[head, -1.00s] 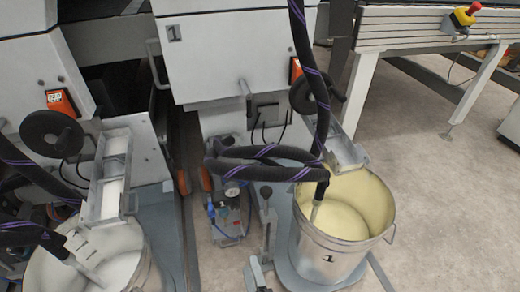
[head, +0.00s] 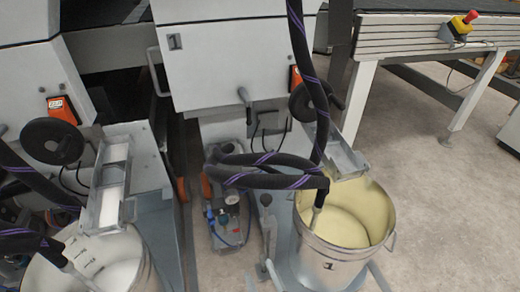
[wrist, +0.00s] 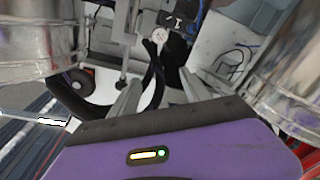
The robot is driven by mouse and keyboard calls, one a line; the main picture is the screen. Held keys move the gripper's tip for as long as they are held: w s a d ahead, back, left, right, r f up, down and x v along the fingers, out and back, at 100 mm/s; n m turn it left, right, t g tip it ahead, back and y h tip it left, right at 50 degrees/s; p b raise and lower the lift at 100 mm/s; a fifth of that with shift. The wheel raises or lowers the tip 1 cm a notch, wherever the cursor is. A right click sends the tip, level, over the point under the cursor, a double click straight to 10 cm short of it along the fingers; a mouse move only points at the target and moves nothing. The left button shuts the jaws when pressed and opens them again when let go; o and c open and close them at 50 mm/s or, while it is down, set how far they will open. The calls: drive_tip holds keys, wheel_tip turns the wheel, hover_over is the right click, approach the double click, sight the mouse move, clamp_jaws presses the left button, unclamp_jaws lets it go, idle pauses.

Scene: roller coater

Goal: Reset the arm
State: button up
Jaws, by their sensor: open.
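My gripper (wrist: 160,92) shows in the wrist view, its purple body across the bottom and its two grey fingers apart with a gap between them. I see nothing held between them. My arm and gripper do not show in the head view. In the wrist view, metal bucket walls stand at the left (wrist: 30,40) and at the right (wrist: 290,90) of my gripper. I cannot tell whether the gripper touches anything.
A bucket with white liquid (head: 140,275) stands at lower left. Black hoses (head: 265,170) hang before the machine (head: 240,55). A conveyor (head: 410,32) is at upper right. Floor (head: 430,200) is clear at right.

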drive_tip(key=s+d+r+m+g+h, duration=0.15)
drive_tip(key=s+d+r+m, duration=0.25)
drive_tip(key=s+d+r, duration=0.45)
drive_tip(key=s+d+r+m+h, duration=0.3)
drive_tip(key=s+d+r, duration=0.25)
drive_tip(key=s, duration=0.65)
drive_tip(key=s+d+r+m+g+h, duration=0.1)
drive_tip(key=s+d+r+m+h, duration=0.25)
drive_tip(key=s+d+r, duration=0.4)
wheel_tip(320, 180, up, 28)
drive_tip(key=s+a+y+p, duration=0.1)
drive_tip(key=s+p, duration=0.1)
drive_tip(key=p, duration=2.6)
drive_tip(key=shift+a, duration=0.35)
drive_tip(key=shift+p, duration=0.35)
